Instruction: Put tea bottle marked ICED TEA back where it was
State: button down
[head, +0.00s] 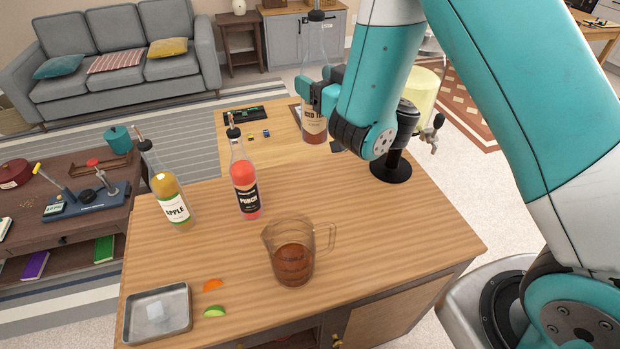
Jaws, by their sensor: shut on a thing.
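The tea bottle marked ICED TEA (314,128) is upright near the far side of the wooden counter (380,235). It is clear glass with a dark pourer on top, a pale label and a little reddish-brown liquid low down. My teal gripper (312,93) is shut on its body from the right, hiding part of the label and middle. I cannot tell whether its base touches a surface. A glass jug (292,262) with brown liquid stands on the counter near the front.
The APPLE bottle (171,197) and red PUNCH bottle (244,183) stand left of the tea bottle. A black dispenser stand (391,168) is to its right. A metal tray (157,313) and fruit wedges (214,311) lie front left. The counter's right part is clear.

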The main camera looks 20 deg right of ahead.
aim_at(318, 141)
notch_tip(318, 141, down, 15)
jog(key=b, duration=0.8)
jog(key=shift+w+d, duration=0.15)
jog(key=shift+f+b, duration=0.65)
jog(key=shift+f, duration=1.75)
jog(key=shift+f, duration=0.2)
jog(key=shift+c, duration=1.1)
grip_release()
jog(key=shift+r, duration=0.15)
